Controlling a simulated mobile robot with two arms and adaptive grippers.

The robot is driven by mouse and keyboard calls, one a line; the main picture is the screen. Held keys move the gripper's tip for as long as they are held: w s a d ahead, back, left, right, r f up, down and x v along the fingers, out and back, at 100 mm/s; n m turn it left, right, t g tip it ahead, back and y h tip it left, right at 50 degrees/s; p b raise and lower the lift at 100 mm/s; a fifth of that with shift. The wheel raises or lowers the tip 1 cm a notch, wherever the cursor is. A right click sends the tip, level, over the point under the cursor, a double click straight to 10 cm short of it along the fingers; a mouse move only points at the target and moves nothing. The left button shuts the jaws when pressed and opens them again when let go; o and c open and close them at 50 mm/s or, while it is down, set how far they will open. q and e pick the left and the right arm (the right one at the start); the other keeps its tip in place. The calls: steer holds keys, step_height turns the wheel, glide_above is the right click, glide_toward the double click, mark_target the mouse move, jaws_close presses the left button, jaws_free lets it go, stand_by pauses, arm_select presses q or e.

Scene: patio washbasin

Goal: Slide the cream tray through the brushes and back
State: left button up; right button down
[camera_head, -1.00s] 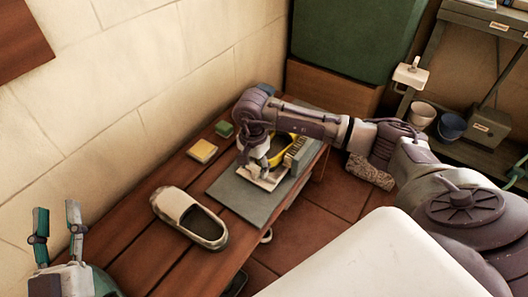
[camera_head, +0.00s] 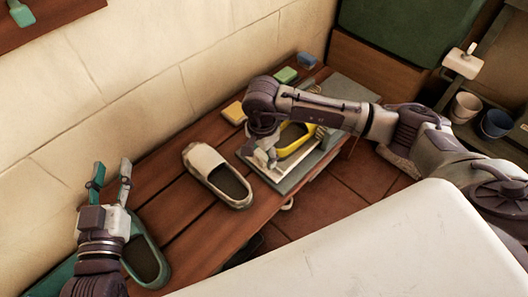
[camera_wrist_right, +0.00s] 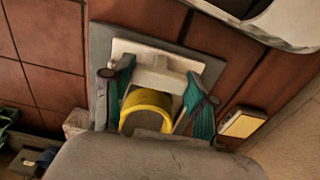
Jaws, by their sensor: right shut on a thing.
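The cream tray (camera_head: 277,174) lies at the near left end of a grey board (camera_head: 287,187) on the wooden bench. A yellow shoe (camera_head: 309,131) sits on it. My right gripper (camera_head: 266,160) is at the tray's near end. In the right wrist view, its green fingers (camera_wrist_right: 160,95) are shut on the tray's raised cream crossbar (camera_wrist_right: 158,77), with the yellow shoe (camera_wrist_right: 148,100) between them. The brushes cannot be made out clearly; my right arm covers part of the board. My left gripper (camera_head: 110,178) is open and empty, at the left.
A cream shoe (camera_head: 204,164) stands left of the board, and a green shoe (camera_head: 152,264) is beside my left gripper. Yellow (camera_head: 234,113), green (camera_head: 286,75) and blue (camera_head: 306,61) blocks lie along the wall. Two buckets (camera_head: 465,106) stand at right.

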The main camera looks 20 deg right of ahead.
steer(key=c, duration=0.7)
jaws_free()
steer(key=shift+s+a, duration=0.15)
steer(key=shift+a, duration=0.1)
steer(key=o, duration=0.4)
step_height(320, 180, up, 12)
steer(key=shift+f, duration=0.1)
